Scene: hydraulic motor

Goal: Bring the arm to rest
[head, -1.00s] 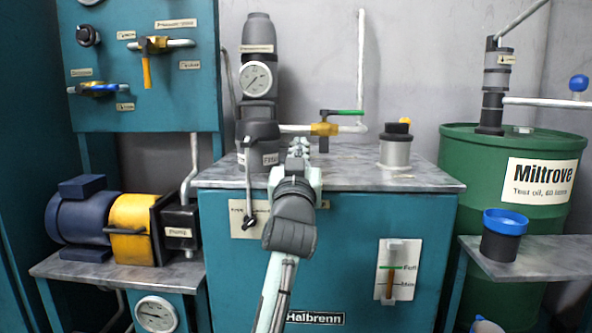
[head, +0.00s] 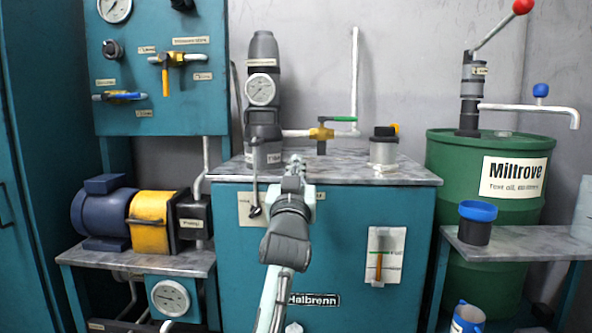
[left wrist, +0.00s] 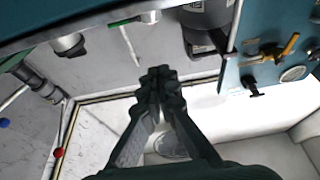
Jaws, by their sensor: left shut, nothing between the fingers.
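My left gripper (head: 296,165) reaches up from the bottom middle of the head view, in front of the teal Halbrenn tank cabinet (head: 353,212). Its tip overlaps the near part of the grey tank top (head: 345,172) in the picture. In the left wrist view the gripper (left wrist: 160,80) has its fingers together with nothing between them. I cannot tell how far it is from the cabinet. My right gripper does not show.
A black filter unit (head: 264,140), a yellow valve with green handle (head: 322,133) and a breather cap (head: 384,146) stand on the tank. A pump and motor (head: 150,222) are left. A green drum (head: 487,190) and blue-rimmed cup (head: 476,222) are right.

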